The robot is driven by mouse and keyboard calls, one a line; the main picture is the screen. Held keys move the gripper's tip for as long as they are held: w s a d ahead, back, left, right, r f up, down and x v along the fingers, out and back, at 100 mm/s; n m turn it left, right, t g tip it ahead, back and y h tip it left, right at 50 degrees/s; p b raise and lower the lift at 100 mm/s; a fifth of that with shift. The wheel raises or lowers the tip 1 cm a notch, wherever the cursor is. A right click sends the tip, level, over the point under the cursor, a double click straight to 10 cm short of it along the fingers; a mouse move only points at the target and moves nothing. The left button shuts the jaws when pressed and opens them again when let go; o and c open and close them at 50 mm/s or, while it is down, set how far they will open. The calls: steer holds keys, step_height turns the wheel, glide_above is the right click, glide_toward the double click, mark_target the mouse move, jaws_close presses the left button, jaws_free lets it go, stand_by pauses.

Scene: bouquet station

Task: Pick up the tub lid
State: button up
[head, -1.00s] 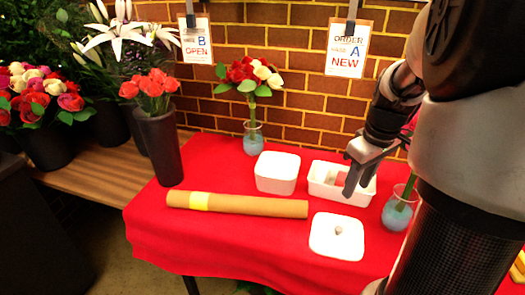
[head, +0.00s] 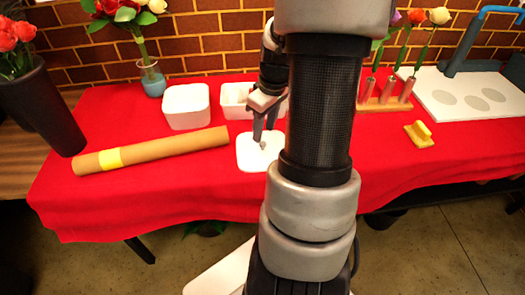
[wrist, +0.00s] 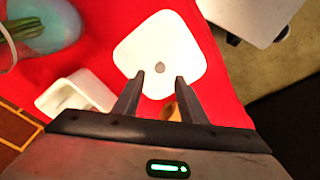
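In the wrist view my gripper (wrist: 161,80) is open and empty, one finger to each side of the knob's line. I cannot tell the exact height above the knob. My arm hides the lid's right part in the head view.
An open white tub (head: 233,98) stands behind the lid, partly hidden by my gripper. A second white tub (head: 186,106) and a brown paper roll (head: 165,150) lie to the left. A glass vase (wrist: 45,25) is near in the wrist view.

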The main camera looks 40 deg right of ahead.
mark_target(263, 143)
step_height(263, 143, down, 5)
steer(key=shift+w+f+b, duration=0.15)
steer(key=shift+f+b, duration=0.05)
steer(key=shift+b, duration=0.75)
steer(key=shift+r, duration=0.1)
jaws_close()
